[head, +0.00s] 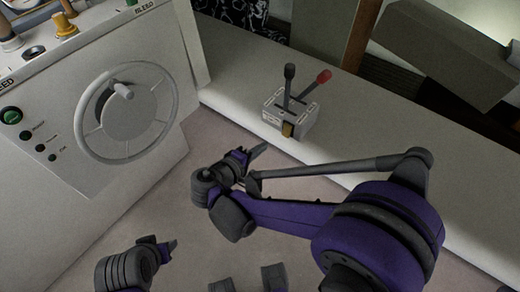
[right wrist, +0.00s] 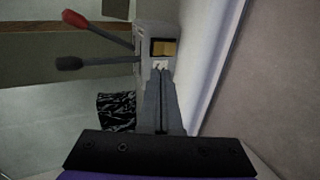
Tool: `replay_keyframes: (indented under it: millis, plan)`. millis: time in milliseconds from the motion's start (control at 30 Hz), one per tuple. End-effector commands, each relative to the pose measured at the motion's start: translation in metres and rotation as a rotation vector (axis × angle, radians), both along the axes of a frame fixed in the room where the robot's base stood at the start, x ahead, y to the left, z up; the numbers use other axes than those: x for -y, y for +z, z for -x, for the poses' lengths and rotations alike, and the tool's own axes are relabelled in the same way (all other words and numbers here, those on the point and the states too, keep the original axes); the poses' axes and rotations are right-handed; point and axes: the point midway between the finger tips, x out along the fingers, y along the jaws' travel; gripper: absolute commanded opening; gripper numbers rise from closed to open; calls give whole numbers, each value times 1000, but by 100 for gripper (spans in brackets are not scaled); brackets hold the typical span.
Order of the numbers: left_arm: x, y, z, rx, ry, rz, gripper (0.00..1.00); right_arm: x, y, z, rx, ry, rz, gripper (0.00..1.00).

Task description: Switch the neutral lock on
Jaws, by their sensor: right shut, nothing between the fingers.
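A small grey control box (head: 291,112) sits on the white ledge. It has a black-knobbed lever (head: 288,82) and a red-knobbed lever (head: 316,83), both standing up. A yellow rocker switch (head: 287,130), which looks like the neutral lock, is on its front face. It also shows in the right wrist view (right wrist: 163,48). I cannot tell which way it is set. My right gripper (head: 258,151) is shut and empty, a little below and left of the box. In the right wrist view its closed fingertips (right wrist: 161,72) point at the box beside the switch. My left gripper (head: 172,245) is low at the left; its jaw state is unclear.
A white console (head: 60,190) with a grey handwheel (head: 125,112), buttons and a yellow knob (head: 65,25) stands at the left. The white ledge (head: 400,170) runs from behind it to the lower right. A grey slab (head: 445,55) is at the upper right.

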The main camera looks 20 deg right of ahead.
Motion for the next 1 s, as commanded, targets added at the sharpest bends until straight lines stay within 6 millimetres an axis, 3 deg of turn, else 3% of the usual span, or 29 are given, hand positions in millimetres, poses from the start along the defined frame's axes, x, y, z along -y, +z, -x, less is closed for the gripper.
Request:
replay_keyframes:
  millis: [267,467,1000]
  plan:
    - [0,0,0,0,0,0,50,0,0,0,-1,0,-1,0]
    - [0,12,-1,4,0,0,50,0,-5,-5,-46,-2,-62,0]
    - [0,7,0,2,0,0,50,-2,-12,-3,-51,0,-66,0]
